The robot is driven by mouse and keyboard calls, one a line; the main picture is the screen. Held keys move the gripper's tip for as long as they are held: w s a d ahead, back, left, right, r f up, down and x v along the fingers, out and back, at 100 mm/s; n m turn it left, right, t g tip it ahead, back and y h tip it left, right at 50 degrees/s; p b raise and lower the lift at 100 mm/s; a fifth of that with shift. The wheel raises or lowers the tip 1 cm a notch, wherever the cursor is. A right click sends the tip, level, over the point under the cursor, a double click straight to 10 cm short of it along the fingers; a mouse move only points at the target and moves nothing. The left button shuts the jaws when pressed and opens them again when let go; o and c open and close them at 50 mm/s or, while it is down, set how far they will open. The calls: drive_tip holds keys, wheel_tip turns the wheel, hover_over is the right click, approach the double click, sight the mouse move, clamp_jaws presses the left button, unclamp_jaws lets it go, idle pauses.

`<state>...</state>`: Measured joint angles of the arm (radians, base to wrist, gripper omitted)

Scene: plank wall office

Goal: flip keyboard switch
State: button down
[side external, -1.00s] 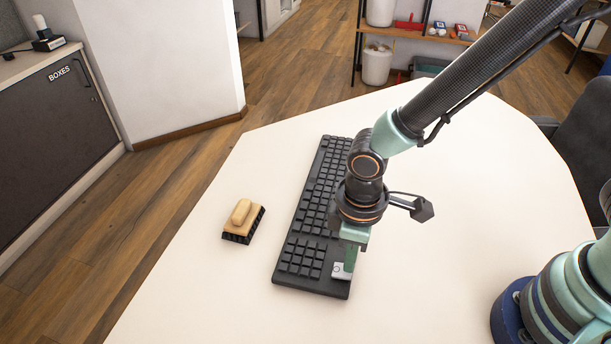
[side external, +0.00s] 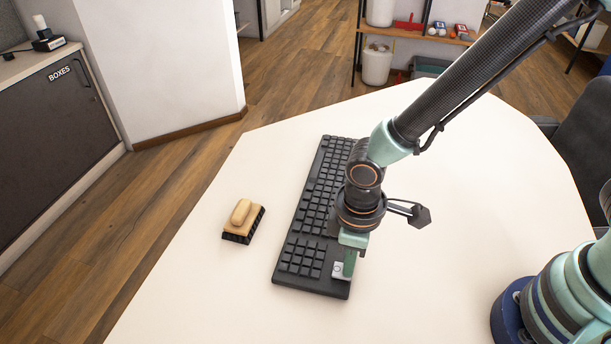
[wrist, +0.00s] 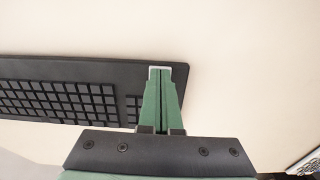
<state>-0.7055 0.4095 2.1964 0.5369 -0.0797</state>
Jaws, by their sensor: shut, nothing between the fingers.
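A long black keyboard (side external: 301,258) lies on the pale table, and part of it shows in the wrist view (wrist: 60,98). Its switch, a small light-grey square (side external: 338,271), sits at the near right corner. In the wrist view only a pale rim of the switch (wrist: 160,68) shows beyond my fingertips, which hide the rest. My gripper (side external: 348,268) is shut and empty, pointing down with its green fingertips at the switch. In the wrist view the gripper's fingers (wrist: 160,75) lie together over it. I cannot tell whether the tips touch the switch.
A wooden-handled brush (side external: 242,220) lies on the table left of the keyboard, apart from it. The table (side external: 200,290) is bare around both. A dark chair (side external: 585,130) stands beyond the table's right edge.

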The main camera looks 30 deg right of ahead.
drive_tip(key=shift+r, duration=3.5)
drive_tip(key=w+d+r+m+t, duration=0.1)
drive_tip(key=d+r+m+t, duration=0.1)
drive_tip(key=d+r+m, duration=0.2)
drive_tip(key=w+d+r+m+t, duration=0.1)
drive_tip(key=d+r+m+t, duration=0.2)
drive_tip(key=d+r, duration=0.8)
drive_tip(key=d+m, duration=0.2)
drive_tip(key=d, duration=0.5)
drive_tip(key=shift+w+t, duration=0.3)
drive_tip(key=shift+w, duration=0.05)
